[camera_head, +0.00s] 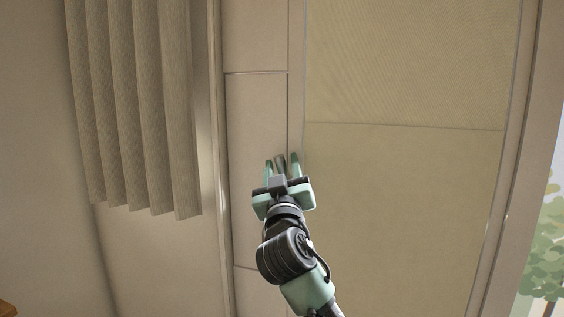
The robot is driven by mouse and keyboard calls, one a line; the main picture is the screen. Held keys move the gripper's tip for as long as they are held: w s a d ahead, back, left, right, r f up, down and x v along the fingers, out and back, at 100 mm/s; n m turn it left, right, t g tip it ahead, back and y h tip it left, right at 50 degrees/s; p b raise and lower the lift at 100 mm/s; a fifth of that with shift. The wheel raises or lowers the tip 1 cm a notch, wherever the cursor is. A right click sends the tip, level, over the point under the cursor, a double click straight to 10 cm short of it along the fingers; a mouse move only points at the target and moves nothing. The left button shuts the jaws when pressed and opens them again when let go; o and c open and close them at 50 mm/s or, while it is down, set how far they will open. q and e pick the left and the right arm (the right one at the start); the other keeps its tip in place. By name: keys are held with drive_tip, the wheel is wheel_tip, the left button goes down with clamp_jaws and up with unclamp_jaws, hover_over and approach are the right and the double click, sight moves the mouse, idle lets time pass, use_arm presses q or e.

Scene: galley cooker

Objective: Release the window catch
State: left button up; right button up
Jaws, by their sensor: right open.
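My right gripper (282,163) reaches up from the bottom of the head view to the narrow upright strip left of the large beige panel. Its two green fingers are apart, so it is open. A small grey metal piece (280,160), which looks like the window catch, shows between the fingers. The gripper body hides its lower part, and I cannot tell whether either finger touches it. My left gripper is not in view.
A pleated beige curtain (135,110) hangs at the left, clear of my arm. A large beige panel (405,215) fills the right of the frame. Beyond an upright frame edge at the far right, green foliage (545,265) shows. A small orange-brown object (7,308) is at bottom left.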

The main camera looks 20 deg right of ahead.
drive_tip(key=shift+s+a, duration=0.1)
clamp_jaws()
idle(1.3)
